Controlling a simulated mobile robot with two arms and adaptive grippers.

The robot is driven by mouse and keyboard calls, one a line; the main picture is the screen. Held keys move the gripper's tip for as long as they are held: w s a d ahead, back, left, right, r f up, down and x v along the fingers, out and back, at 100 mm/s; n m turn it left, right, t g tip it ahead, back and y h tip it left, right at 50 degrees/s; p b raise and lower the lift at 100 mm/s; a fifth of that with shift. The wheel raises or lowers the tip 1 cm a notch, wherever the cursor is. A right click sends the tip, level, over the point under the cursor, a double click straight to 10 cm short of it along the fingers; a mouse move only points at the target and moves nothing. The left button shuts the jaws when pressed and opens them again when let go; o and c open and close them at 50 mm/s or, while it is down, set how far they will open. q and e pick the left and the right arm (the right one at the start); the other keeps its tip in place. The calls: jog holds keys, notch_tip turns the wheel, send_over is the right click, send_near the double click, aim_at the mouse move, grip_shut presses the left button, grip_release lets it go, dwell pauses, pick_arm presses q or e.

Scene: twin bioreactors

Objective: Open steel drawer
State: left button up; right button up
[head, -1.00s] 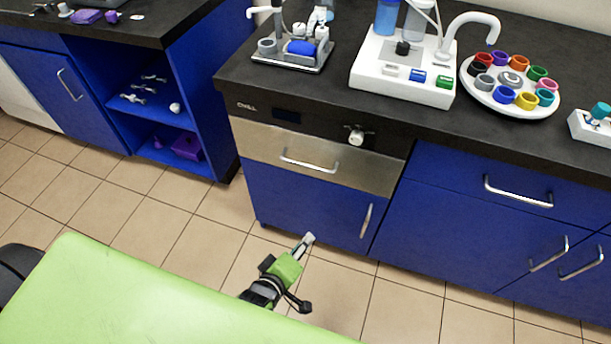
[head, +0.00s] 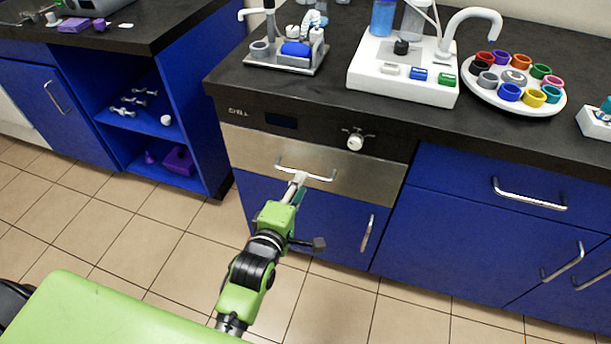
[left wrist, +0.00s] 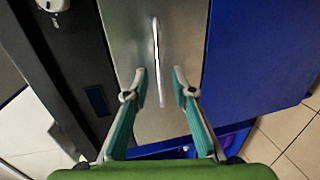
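The steel drawer (head: 238,151) is a brushed metal front below the black counter, and it is closed. Its bar handle (head: 318,176) runs across the middle. In the left wrist view the drawer front (left wrist: 120,38) fills the centre, with the handle (left wrist: 156,50) upright in the picture. My left gripper (head: 299,180) is at the handle in the head view. In the left wrist view its fingers (left wrist: 160,87) are apart, one on each side of the handle's line, with nothing clearly gripped. Whether they touch the handle cannot be told. My right gripper is not in view.
A control panel with a knob (head: 355,142) sits above the drawer. A blue cabinet door with a vertical handle (head: 367,233) is below it. Blue drawers with handles (head: 529,194) stand to the right. Tiled floor (head: 180,235) lies open at the left front.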

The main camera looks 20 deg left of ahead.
pick_arm(q)
jog(key=shift+b+x, duration=0.35)
jog(key=shift+x, duration=2.4)
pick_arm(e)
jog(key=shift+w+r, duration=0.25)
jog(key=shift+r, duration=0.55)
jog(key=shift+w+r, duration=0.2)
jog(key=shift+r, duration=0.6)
pick_arm(q)
grip_shut()
